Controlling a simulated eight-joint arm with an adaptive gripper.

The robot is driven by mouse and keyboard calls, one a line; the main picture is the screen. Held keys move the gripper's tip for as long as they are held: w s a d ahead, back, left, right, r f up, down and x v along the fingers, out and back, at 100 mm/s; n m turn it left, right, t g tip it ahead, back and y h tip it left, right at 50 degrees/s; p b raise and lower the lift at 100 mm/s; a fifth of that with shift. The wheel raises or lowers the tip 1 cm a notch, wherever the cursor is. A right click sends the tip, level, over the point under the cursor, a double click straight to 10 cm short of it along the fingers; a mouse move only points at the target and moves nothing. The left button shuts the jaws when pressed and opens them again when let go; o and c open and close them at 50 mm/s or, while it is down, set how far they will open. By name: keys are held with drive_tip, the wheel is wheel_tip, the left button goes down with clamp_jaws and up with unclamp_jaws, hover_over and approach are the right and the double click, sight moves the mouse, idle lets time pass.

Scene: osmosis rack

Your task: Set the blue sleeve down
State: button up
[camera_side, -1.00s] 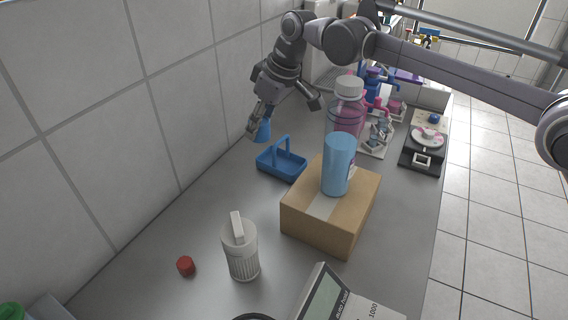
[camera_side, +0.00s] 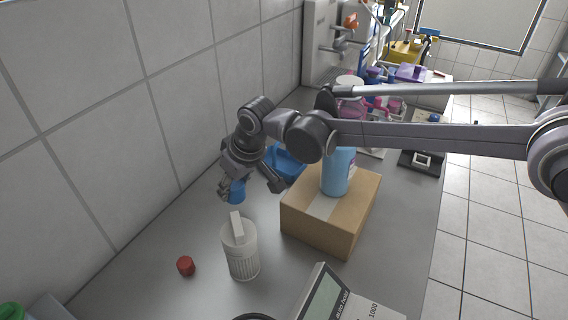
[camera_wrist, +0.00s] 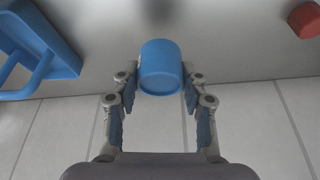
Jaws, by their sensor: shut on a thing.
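The blue sleeve (camera_side: 236,191) is held in my gripper (camera_side: 232,187) above the bench, just behind the white ribbed container. In the wrist view the sleeve (camera_wrist: 161,68) is a short blue cylinder with its round end facing the camera. My gripper's two fingers (camera_wrist: 160,97) close on its sides there. The side view does not show clearly whether the sleeve touches the bench; a dark shadow lies beyond it in the wrist view.
A blue handled tray (camera_side: 284,165) lies behind my gripper, partly hidden by my arm. The white ribbed container (camera_side: 241,254) and a red cap (camera_side: 186,266) stand in front. Bench left of the sleeve is narrow, by the wall.

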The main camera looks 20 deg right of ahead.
sight(236, 198)
drive_tip(key=shift+f, duration=2.1)
drive_tip(key=shift+f, duration=0.1)
drive_tip(key=o, duration=0.9)
drive_tip(key=shift+o, duration=0.2)
drive_tip(key=v, duration=1.2)
drive_tip(key=shift+a, duration=0.1)
